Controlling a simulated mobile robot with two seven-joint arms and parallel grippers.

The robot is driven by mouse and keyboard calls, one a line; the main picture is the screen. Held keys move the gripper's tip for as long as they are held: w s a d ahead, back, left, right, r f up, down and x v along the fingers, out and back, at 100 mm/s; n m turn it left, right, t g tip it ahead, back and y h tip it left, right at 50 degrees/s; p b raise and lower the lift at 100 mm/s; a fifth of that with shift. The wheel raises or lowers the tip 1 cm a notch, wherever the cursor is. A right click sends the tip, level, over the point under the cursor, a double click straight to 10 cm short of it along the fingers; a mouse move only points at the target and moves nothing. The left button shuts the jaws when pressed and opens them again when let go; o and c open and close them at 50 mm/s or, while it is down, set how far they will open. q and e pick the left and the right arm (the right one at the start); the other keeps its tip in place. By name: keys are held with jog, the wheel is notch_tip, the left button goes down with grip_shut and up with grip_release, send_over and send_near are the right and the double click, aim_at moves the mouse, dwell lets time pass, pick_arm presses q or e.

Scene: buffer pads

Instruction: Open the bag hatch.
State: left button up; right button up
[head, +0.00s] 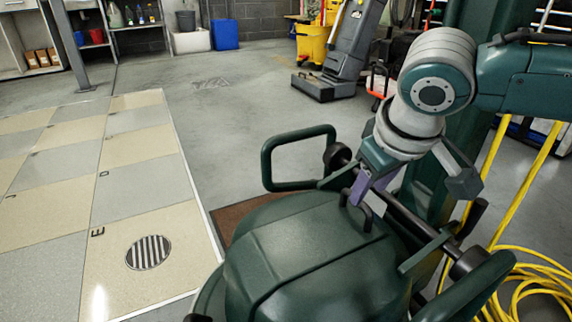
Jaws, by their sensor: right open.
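A dark green rounded machine body (255,225) fills the bottom middle of the head view. Its domed top looks closed, and I take this top (330,262) to be the bag hatch, though no label shows. A small dark handle (367,217) stands on its far right part. My right gripper (411,187) hangs just above and to the right of this handle, pointing down. It is open, with one purple-padded finger close over the handle and the other finger farther right. I cannot tell if the near finger touches the handle. My left gripper is not in view.
A dark bar with a green loop handle (268,163) crosses behind the hatch. Yellow hose (530,275) lies coiled at the right. A grey upright machine (352,45) and a yellow bucket (313,43) stand at the back. The tiled floor (120,190) at left is clear.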

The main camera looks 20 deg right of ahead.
aim_at(362, 207)
jog(key=b+x, duration=0.2)
jog(key=x, duration=0.1)
jog(key=shift+w+f, duration=0.2)
jog(key=shift+f, duration=0.15)
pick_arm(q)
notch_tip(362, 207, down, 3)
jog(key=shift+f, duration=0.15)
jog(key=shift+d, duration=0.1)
pick_arm(e)
jog(key=shift+c, duration=0.6)
grip_shut()
